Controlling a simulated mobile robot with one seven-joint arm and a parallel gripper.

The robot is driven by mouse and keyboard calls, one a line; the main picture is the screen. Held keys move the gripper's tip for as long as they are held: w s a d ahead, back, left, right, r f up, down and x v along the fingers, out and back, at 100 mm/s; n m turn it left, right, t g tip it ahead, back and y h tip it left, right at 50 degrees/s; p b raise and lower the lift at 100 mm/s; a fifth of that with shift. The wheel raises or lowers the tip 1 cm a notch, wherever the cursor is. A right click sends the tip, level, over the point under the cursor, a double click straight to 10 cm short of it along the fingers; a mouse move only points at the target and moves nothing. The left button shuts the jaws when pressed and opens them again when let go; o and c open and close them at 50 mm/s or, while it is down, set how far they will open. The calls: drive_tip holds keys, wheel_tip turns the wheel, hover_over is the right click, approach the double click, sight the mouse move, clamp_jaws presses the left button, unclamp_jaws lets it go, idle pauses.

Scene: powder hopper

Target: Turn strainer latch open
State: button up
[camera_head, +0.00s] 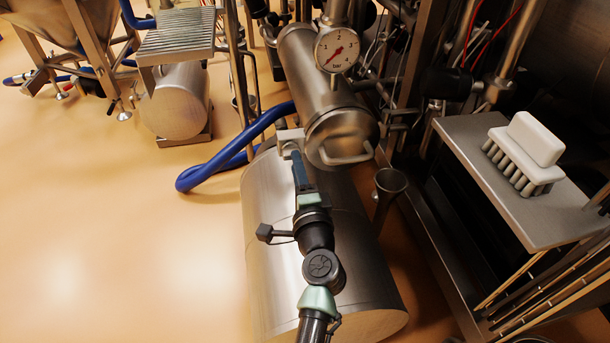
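The strainer looks to be the steel cylinder (308,72) at top centre, lying tilted with its round end cap (340,128) towards me. A U-shaped bar handle (346,158) crosses the lower part of the cap; I cannot tell if this is the latch. My gripper (290,138) is at the left of the cap, at the end of my arm, which reaches up from the bottom. A pale grey block shows at its tip, and I cannot tell whether it is part of the gripper. The fingers are too small and covered to read.
A pressure gauge (337,49) stands above the strainer. A blue hose (222,160) loops at left. A large steel drum (262,230) lies beneath my arm, a funnel (390,182) to its right. A white brush (525,152) sits on a steel shelf (478,145).

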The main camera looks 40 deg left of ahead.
drive_tip(key=p+v, duration=0.2)
drive_tip(key=v, duration=0.9)
